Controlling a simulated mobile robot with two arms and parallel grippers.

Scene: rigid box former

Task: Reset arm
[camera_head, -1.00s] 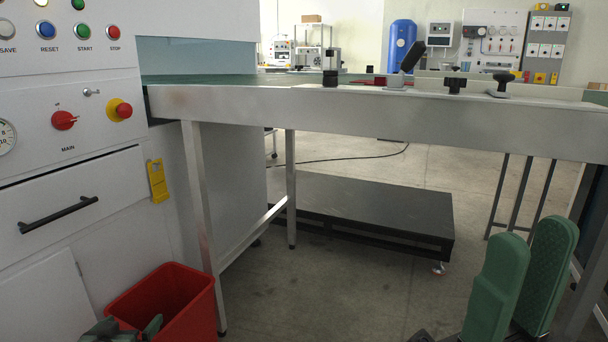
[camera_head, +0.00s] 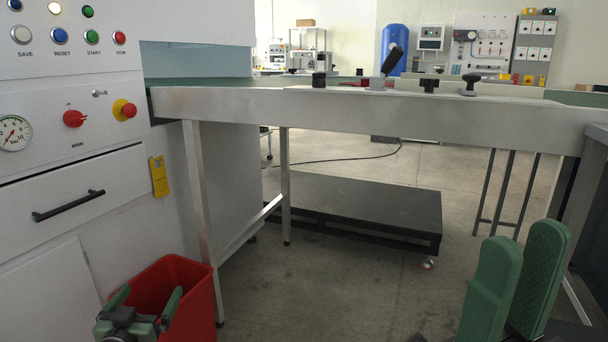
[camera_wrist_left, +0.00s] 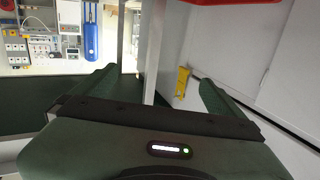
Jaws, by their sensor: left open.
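My left gripper (camera_head: 145,302) is at the lower left of the head view, pointing up in front of the red bin. Its two green fingers are apart with nothing between them. In the left wrist view, which appears upside down, the fingers (camera_wrist_left: 158,82) are also spread and empty. My right gripper (camera_head: 524,248) is at the lower right of the head view. Its two green fingers point up with a gap between them, and I see nothing held. Its lower part is cut off by the frame.
The red bin (camera_head: 203,300) stands beside the white machine cabinet (camera_head: 75,175) with its black drawer handle (camera_head: 68,205). A long metal table (camera_head: 400,112) crosses the view. A low black platform (camera_head: 350,205) stands beneath it. Grey floor (camera_head: 335,295) lies open between my grippers.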

